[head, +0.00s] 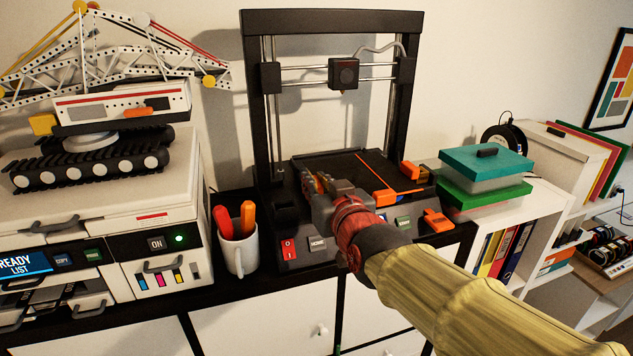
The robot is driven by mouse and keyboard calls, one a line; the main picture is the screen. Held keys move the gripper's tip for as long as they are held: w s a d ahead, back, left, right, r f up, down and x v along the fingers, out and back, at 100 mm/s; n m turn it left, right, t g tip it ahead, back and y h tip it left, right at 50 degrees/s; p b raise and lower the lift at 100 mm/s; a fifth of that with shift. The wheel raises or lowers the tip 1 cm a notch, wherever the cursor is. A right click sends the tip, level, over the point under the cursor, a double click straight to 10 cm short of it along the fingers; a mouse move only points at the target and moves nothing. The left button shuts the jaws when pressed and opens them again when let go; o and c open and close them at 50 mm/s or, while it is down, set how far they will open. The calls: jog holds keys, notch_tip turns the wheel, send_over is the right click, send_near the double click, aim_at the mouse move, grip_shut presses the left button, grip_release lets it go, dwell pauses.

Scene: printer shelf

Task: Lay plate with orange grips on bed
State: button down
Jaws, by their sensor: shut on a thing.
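The plate with orange grips (352,172) is a thin dark sheet over the bed area of the black 3D printer (333,22). An orange line runs along it, and an orange grip (384,197) shows near its front edge. My gripper (318,185) is at the plate's left front side, shut on it. The fingertips' contact is partly hidden by the gripper's own body. The dark bed is mostly covered, and I cannot tell whether the plate touches it all over.
The printer's uprights and print head (343,73) stand behind and above the plate. A white mug (238,250) with orange-handled tools is close on the left. An orange clip (437,220) and teal-lidded box (486,161) are on the right.

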jog(key=shift+b+x, duration=1.45)
jog(key=shift+x, duration=3.45)
jog(key=shift+s+f+b, duration=0.15)
jog(key=shift+f+b, duration=0.4)
jog(key=shift+b, duration=0.05)
jog(key=shift+f+b, duration=0.4)
jog(key=shift+b, duration=0.35)
jog(key=c, duration=1.7)
grip_release()
jog(key=shift+c, duration=0.2)
jog(key=shift+o, duration=0.4)
jog(key=v, duration=1.2)
